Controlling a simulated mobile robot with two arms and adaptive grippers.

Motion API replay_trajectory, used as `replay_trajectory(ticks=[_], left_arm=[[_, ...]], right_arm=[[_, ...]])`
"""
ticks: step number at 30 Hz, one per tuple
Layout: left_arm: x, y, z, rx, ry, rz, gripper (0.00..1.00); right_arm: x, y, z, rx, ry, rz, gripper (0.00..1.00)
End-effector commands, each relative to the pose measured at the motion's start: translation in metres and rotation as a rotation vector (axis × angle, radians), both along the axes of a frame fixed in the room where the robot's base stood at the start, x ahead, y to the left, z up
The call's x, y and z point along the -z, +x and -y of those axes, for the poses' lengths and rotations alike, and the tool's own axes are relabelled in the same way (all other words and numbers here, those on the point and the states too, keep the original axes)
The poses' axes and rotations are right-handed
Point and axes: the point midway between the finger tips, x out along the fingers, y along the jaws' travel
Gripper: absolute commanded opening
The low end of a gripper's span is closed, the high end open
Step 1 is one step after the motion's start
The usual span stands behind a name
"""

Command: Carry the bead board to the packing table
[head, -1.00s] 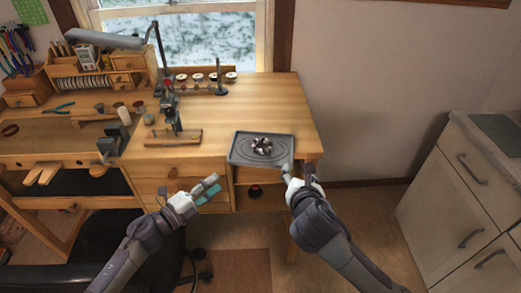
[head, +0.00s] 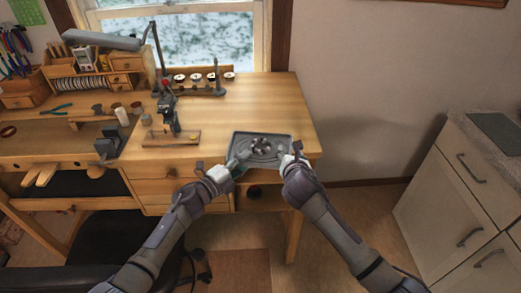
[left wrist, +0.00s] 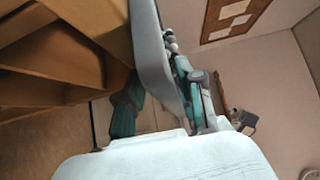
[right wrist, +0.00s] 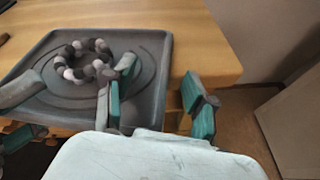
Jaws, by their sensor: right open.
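The bead board (head: 276,137) is a dark grey tray with a ring of dark and pale beads (head: 263,146) on it. It lies at the front right corner of the wooden workbench. My left gripper (head: 238,162) is at its front left edge. In the left wrist view the board's edge (left wrist: 150,45) passes between the left fingers, but their grip is unclear. My right gripper (head: 292,158) is at its right edge. In the right wrist view the right gripper (right wrist: 158,104) is open, one finger over the board, the other beyond its edge. I cannot identify a packing table.
The workbench (head: 255,100) is bare behind the board. A wooden block with a clamp-like tool (head: 172,137) stands to the left. A drawer cabinet (head: 450,190) with a grey mat (head: 495,135) on top stands at the right. Open floor lies between bench and cabinet.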

Motion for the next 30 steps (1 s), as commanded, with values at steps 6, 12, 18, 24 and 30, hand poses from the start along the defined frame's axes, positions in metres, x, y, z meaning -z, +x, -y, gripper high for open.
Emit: replay_trajectory(ticks=[6,12,18,24,30], left_arm=[[-0.0002,0.0000,-0.0003,0.000,0.000,0.000,0.33],[0.0000,0.0000,-0.0005,-0.001,0.000,0.000,0.00],[0.0004,-0.0003,-0.0002,0.000,0.001,-0.001,0.00],[0.0007,-0.0012,0.0011,0.003,0.000,0.000,0.00],[0.0003,-0.0019,0.0028,0.007,-0.001,0.001,0.00]], right_arm=[[-0.0001,-0.0002,0.0000,0.000,0.000,0.000,0.51],[0.0002,-0.0003,0.0001,0.001,0.000,0.000,0.18],[0.0009,-0.0006,-0.0004,-0.001,0.000,-0.002,0.00],[0.0021,-0.0013,-0.0023,-0.004,0.003,-0.004,0.00],[0.0027,-0.0018,-0.0045,-0.008,0.006,-0.005,0.00]])
